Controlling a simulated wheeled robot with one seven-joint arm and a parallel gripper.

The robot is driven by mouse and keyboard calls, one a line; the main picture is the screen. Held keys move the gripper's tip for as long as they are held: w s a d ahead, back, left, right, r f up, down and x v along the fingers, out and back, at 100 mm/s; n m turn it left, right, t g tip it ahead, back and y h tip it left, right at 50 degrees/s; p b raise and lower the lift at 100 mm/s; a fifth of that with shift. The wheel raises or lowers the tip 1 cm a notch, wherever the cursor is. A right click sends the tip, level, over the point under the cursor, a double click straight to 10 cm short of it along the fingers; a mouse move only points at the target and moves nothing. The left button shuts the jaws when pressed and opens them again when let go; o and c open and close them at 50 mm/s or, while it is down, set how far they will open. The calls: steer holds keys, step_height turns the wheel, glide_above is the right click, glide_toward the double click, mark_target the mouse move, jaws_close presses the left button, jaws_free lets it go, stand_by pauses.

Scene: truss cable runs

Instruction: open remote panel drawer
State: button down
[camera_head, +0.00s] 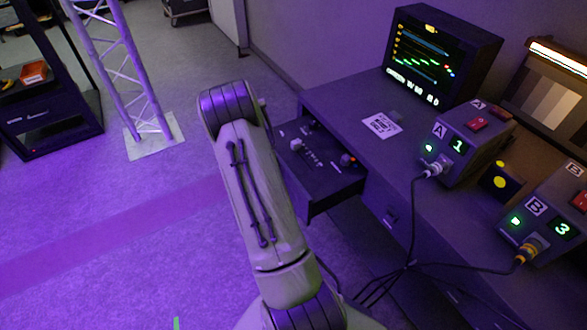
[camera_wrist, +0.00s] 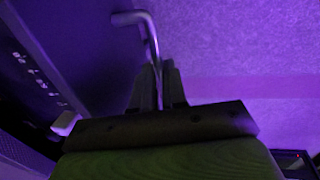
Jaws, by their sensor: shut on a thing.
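The remote panel drawer (camera_head: 335,186) stands pulled out from the desk in the head view. Its inside shows several knobs, a row of small white marks and an orange-tipped part. In the wrist view, the fingers of my gripper (camera_wrist: 159,78) are shut on the bent metal drawer handle (camera_wrist: 150,36). The dark drawer (camera_wrist: 75,50) fills the left of that view, with small white marks and a pale knob. In the head view my arm hides the gripper and handle.
The desk (camera_head: 335,98) carries a monitor (camera_head: 435,55), box A (camera_head: 470,142), box B (camera_head: 555,215) and a yellow-button box (camera_head: 501,181). Cables (camera_head: 413,235) hang over its front at right. A truss (camera_head: 125,70) and a black rack (camera_head: 45,110) stand left; floor between is clear.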

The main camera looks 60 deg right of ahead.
steer(key=w+a, duration=0.3)
steer(key=a, duration=0.3)
steer(key=w+a, duration=0.3)
steer(key=a, duration=0.4)
steer(key=shift+w, duration=0.35)
steer(key=shift+a, duration=0.1)
steer(key=c, duration=1.2)
jaws_free()
steer(key=shift+o, duration=0.2)
steer(key=shift+r, duration=0.1)
step_height(320, 180, up, 15)
steer(key=w+a+p, duration=0.1)
steer(key=a+p, duration=0.1)
steer(key=p, duration=0.3)
steer(key=shift+w+a+r, duration=0.15)
steer(key=shift+w+a, duration=0.05)
steer(key=shift+a, duration=0.1)
